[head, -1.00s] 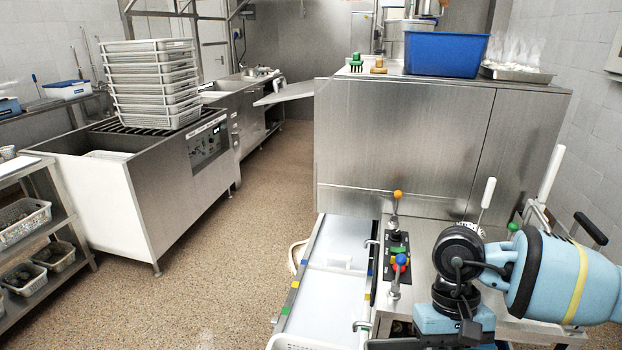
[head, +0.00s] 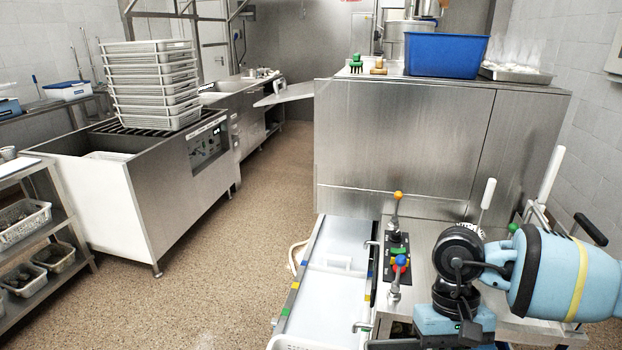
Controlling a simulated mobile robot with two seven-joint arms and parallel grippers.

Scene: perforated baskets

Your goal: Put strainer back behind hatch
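No strainer can be clearly identified. A white panel with a small raised handle, possibly the hatch (head: 328,300), lies low in front of the steel machine, with coloured marks along its edges. The rim of a white basket (head: 298,343) shows at the bottom edge, mostly cut off. My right arm comes in from the right, and the blue body of my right gripper (head: 455,326) is at the bottom, right of the panel. Its fingertips are largely out of frame, so its opening and any held thing cannot be told. My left gripper is not in view.
A steel machine (head: 400,145) carries a blue bin (head: 446,55). Levers with coloured knobs (head: 397,240) stand right of the panel. Stacked perforated baskets (head: 152,85) rest on a steel sink unit (head: 150,190) at left. A shelf rack (head: 50,215) stands far left. The floor between is clear.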

